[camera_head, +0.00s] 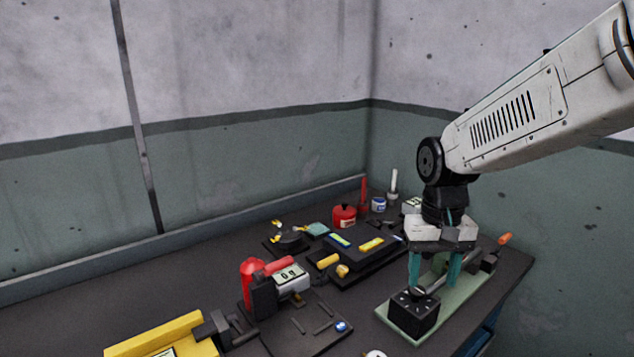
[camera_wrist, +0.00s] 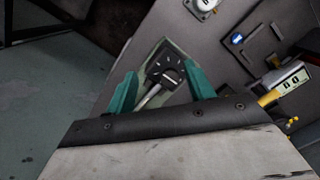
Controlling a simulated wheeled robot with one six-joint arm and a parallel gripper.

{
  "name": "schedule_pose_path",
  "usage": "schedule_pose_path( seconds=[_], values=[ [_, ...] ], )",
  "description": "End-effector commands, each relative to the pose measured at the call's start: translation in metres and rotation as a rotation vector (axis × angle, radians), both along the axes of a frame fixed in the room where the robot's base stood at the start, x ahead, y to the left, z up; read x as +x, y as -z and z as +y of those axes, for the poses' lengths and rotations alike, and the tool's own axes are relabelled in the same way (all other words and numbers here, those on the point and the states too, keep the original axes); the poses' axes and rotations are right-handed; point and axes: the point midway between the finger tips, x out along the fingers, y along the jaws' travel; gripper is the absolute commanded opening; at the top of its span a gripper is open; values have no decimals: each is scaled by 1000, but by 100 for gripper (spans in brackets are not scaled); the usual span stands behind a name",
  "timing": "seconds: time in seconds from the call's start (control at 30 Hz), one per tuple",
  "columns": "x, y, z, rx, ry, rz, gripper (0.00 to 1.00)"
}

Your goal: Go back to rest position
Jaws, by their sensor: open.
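My gripper (camera_head: 433,272) points down over the green base plate (camera_head: 383,311) at the right end of the dark workbench. Its two teal fingers are apart. In the wrist view my gripper (camera_wrist: 160,90) is also open, with a black block with a dial face (camera_wrist: 169,68) and a grey rod (camera_wrist: 149,95) showing between and beyond the fingers. In the head view the black block (camera_head: 414,315) stands on the plate just in front of the fingers. I cannot tell whether the fingers touch the rod.
On the bench (camera_head: 60,306) stand a yellow device (camera_head: 160,337), a red-topped tool with a digital display (camera_head: 291,278), a black tray (camera_head: 362,262) and a red can (camera_head: 344,215). An orange-tipped tool (camera_head: 505,239) lies behind my gripper. Walls close off the back and right; the air above the bench is clear.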

Motion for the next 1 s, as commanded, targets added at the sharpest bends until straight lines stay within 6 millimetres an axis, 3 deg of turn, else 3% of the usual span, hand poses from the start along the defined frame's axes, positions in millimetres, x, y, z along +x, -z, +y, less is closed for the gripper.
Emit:
schedule_pose_path(
  seconds=[0.3, 0.5, 0.7, 1.0],
  values=[
    [-112, -33, -15, 9, -98, -21, 53],
    [-170, -42, -22, 9, -120, -84, 53],
    [-196, -48, -26, 5, -109, -164, 53],
    [-199, -55, -26, 2, -102, -201, 53]
  ],
)
